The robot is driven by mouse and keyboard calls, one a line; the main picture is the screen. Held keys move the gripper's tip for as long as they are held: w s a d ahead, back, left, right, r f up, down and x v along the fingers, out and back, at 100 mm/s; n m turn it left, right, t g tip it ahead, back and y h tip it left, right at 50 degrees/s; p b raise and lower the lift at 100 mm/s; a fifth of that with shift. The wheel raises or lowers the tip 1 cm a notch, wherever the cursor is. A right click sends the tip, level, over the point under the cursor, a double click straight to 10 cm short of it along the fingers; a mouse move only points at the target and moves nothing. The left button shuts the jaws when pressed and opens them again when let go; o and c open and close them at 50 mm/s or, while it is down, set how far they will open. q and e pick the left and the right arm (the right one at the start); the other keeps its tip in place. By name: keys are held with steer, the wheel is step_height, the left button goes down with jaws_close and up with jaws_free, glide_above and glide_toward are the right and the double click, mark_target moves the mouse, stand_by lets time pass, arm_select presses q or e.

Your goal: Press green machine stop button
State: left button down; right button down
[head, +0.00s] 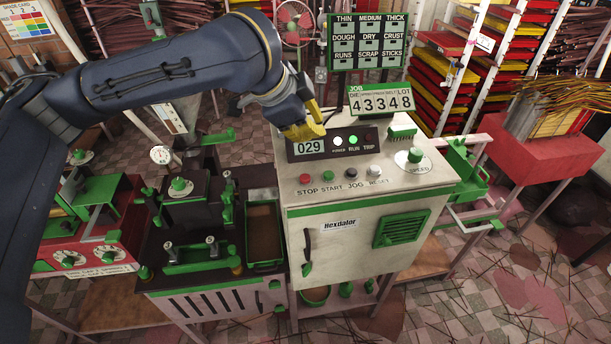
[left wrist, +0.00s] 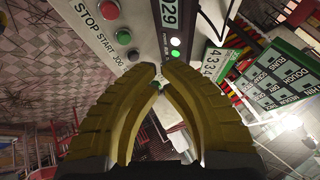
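The green-trimmed machine (head: 340,215) has a cream panel top with a row of buttons. The red STOP button (head: 304,179) is leftmost on this row; it also shows in the left wrist view (left wrist: 108,9) at the top. The green START button (head: 325,176) is right beside it. My left gripper (head: 312,130) has yellow fingers and hovers by the counter display, above and behind the buttons, apart from STOP. Its fingertips (left wrist: 160,68) are nearly together with nothing held. My right gripper is not in view.
A black JOG button (head: 352,173), a white RESET button (head: 375,171) and a green SPEED knob (head: 415,155) continue the row. The display box (head: 330,145) reads 029, with POWER and RUN lit. A job counter sign (head: 381,102) stands behind. Space above the front panel is clear.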

arm_select(q)
steer(key=shift+f, duration=0.1)
steer(key=shift+f, duration=4.25)
steer(key=shift+f, duration=0.2)
steer(key=shift+f, duration=0.3)
steer(key=shift+f, duration=0.5)
steer(key=shift+r, duration=0.95)
steer(key=shift+r, duration=2.5)
